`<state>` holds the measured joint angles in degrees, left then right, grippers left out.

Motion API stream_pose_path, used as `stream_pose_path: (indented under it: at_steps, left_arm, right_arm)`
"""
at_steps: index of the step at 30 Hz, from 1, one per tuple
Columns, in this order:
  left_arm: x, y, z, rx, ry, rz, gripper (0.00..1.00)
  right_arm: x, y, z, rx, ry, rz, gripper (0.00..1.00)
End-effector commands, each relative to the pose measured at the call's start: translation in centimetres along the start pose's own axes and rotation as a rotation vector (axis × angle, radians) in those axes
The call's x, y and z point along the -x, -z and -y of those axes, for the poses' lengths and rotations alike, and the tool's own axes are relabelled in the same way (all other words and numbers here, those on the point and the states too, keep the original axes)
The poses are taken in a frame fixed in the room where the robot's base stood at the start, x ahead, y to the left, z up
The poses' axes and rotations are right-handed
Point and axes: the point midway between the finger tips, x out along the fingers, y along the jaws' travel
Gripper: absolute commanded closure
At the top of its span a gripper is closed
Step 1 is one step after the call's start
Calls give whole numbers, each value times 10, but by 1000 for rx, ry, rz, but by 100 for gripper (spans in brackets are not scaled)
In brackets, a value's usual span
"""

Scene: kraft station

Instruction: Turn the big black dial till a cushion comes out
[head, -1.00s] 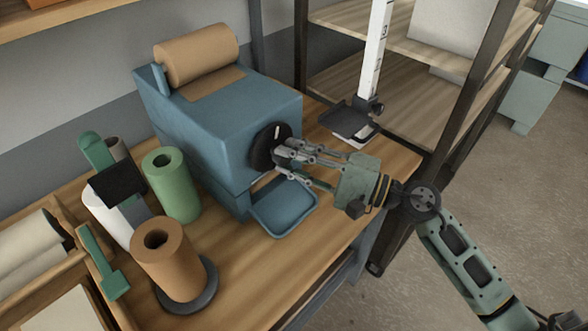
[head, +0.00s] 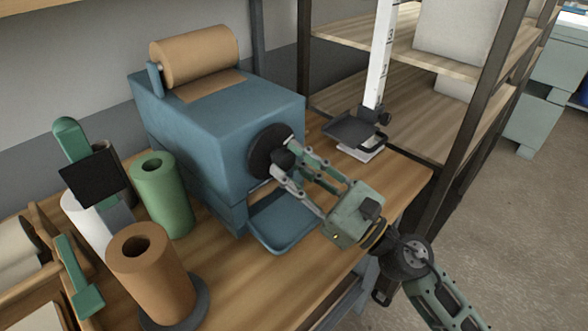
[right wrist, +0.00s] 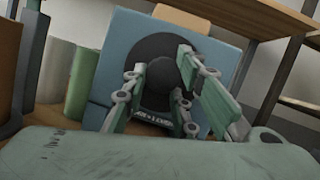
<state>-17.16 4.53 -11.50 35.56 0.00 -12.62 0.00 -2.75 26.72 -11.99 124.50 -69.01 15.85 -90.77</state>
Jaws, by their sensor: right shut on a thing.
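The big black dial (head: 262,163) is on the right face of a blue machine (head: 215,118). It also shows in the right wrist view (right wrist: 150,50), straight ahead. My right gripper (head: 283,160) is shut on the dial's central knob, with its fingers on either side of it. The fingers also show in the right wrist view (right wrist: 163,84) and partly cover the dial. A roll of brown paper (head: 195,55) lies on top of the machine. The blue tray (head: 285,222) below the dial looks empty, with no cushion in view. My left gripper is not in view.
Green (head: 163,195) and brown (head: 150,265) rolls stand left of the machine, beside a black-and-green tool (head: 92,170). A measuring stand with a black plate (head: 355,132) is behind to the right. A shelf rack (head: 480,90) rises at the right.

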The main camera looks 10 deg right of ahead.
Motion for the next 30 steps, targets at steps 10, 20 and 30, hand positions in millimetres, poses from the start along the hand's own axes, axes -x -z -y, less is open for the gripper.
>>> stream_pose_path:
  at_steps: [10, 20, 30]
  left_arm:
    - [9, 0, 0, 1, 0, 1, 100]
    - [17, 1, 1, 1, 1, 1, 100]
    - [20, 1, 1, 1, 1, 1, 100]
  right_arm:
    - [-1, 1, -10, -293, 98, 17, 100]
    - [-1, -1, -10, -464, 168, 32, 100]
    - [-2, -1, -10, -523, 192, 40, 100]
